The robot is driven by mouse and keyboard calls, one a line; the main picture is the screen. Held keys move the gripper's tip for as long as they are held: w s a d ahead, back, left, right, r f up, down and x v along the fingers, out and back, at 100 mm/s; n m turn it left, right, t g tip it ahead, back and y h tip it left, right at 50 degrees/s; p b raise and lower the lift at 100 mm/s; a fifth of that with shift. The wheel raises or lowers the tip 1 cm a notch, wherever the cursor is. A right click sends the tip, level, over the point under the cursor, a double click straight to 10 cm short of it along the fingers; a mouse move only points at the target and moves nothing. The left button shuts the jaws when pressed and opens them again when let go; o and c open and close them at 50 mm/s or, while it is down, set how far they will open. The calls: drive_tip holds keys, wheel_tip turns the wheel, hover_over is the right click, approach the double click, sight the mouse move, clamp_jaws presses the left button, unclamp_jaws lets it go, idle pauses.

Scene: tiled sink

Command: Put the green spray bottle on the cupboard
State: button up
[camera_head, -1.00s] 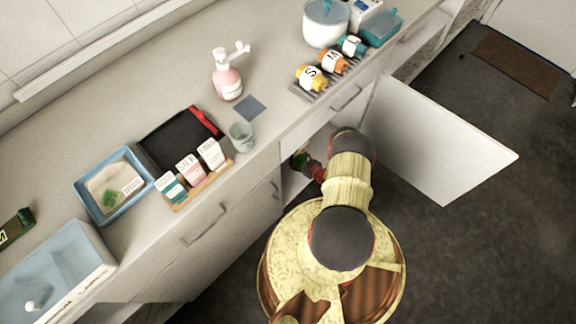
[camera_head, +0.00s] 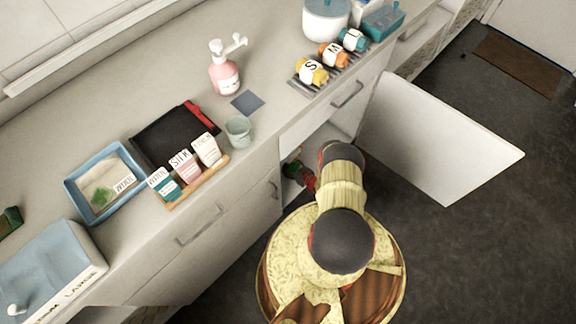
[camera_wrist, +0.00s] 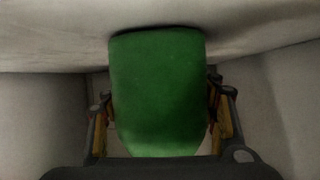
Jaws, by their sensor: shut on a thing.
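The green spray bottle (camera_wrist: 158,80) fills the middle of the wrist view, as a smooth, rounded green body. My gripper (camera_wrist: 160,118) is shut on it, with one finger at each side. In the head view, my gripper (camera_head: 301,176) is at the open front of the lower cupboard (camera_head: 327,137), partly hidden by my arm. Only a small patch of green shows beside it there. The wrist view shows pale inner walls around the bottle and a pale surface along its upper end; I cannot tell whether they touch.
The open white cupboard door (camera_head: 430,140) stands right of my arm. On the counter (camera_head: 285,60) are a pink soap dispenser (camera_head: 224,72), a cup (camera_head: 238,130), a carton rack (camera_head: 196,184), a blue tray (camera_head: 75,188) and labelled bottles (camera_head: 333,56). The dark floor (camera_head: 480,230) is clear.

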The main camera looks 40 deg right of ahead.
sight(296, 171)
drive_tip(key=o, duration=1.9)
drive_tip(key=shift+f, duration=0.1)
drive_tip(key=p+v, duration=0.4)
drive_tip(key=v, duration=0.8)
drive_tip(key=shift+r, duration=0.2)
